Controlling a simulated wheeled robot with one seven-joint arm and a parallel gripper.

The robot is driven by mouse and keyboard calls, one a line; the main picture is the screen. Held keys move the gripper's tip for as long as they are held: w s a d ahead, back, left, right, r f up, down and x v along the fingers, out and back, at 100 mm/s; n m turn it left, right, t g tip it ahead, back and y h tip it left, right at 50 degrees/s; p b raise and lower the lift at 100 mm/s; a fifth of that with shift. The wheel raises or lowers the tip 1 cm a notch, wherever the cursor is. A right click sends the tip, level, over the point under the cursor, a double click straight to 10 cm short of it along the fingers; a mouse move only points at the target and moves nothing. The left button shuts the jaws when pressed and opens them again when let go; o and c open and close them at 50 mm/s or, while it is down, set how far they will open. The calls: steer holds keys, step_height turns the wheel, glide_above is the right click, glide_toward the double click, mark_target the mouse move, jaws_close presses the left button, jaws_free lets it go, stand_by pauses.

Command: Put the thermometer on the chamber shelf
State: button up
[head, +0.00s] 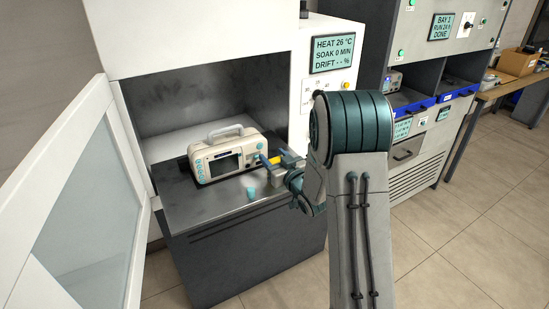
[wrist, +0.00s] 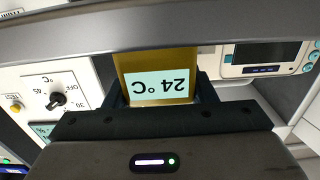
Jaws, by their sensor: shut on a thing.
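The thermometer (wrist: 160,84) is a yellow block with a pale display reading 24 °C, upside down in the wrist view. My gripper (wrist: 160,98) is shut on it. The white chamber stands open, with a pale shelf surface (head: 180,143) inside, behind the monitor. Whether the thermometer touches the monitor or the bench top cannot be told.
A cream monitor (head: 222,158) with a handle stands on the dark grey bench top (head: 205,208). A small teal piece (head: 251,193) lies in front of it. The chamber's glass door (head: 85,200) is open at left. A display panel (head: 332,54) reads HEAT 26 °C.

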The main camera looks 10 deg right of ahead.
steer(key=shift+f, duration=0.15)
steer(key=shift+f, duration=0.15)
steer(key=o, duration=1)
steer(key=shift+r, duration=0.2)
